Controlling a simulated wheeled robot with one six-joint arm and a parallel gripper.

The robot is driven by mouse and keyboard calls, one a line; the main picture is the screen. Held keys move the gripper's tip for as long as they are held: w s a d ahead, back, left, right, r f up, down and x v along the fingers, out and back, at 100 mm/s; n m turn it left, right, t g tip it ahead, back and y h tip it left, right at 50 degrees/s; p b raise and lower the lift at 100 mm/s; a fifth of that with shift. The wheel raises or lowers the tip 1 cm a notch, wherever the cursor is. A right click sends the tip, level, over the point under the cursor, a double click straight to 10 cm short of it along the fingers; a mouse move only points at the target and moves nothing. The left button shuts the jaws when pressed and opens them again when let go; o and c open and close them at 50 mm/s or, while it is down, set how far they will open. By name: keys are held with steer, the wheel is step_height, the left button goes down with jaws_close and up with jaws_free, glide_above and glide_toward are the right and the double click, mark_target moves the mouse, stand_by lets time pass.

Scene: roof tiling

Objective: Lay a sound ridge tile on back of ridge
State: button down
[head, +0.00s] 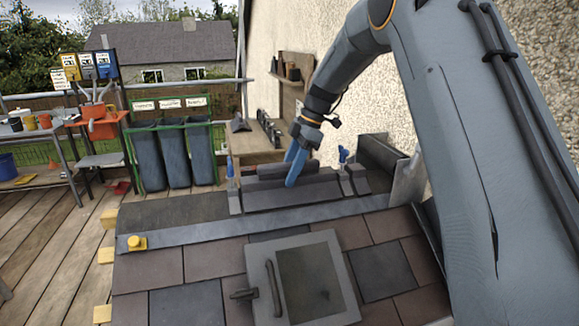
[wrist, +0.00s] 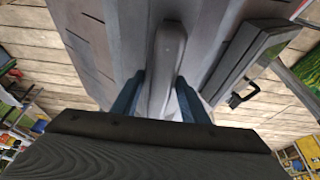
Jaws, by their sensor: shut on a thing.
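My gripper (head: 297,168) is over the ridge at the top of the small roof, with its blue fingers pointing down. It is shut on a dark grey ridge tile (head: 268,171), which lies lengthwise along the ridge line. In the wrist view my fingers (wrist: 160,82) straddle the tile's raised grey middle (wrist: 167,50). Below it in the head view is the dark ridge (head: 285,198), with short upright pieces at its left (head: 235,202) and right (head: 358,178). I cannot tell whether the held tile touches the ridge. Its far side is hidden.
A roof window (head: 307,280) with a handle is set in the near slope. A yellow knob (head: 137,243) sits at the slope's left. A wooden bench (head: 250,145) with dark pieces stands behind. Three dark bins (head: 172,155) stand back left. A rough wall (head: 350,110) rises behind the ridge.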

steer(key=c, duration=1)
jaws_free()
steer(key=shift+f, duration=0.1)
steer(key=shift+c, duration=0.2)
steer(key=b+v, duration=0.4)
steer(key=v, duration=0.8)
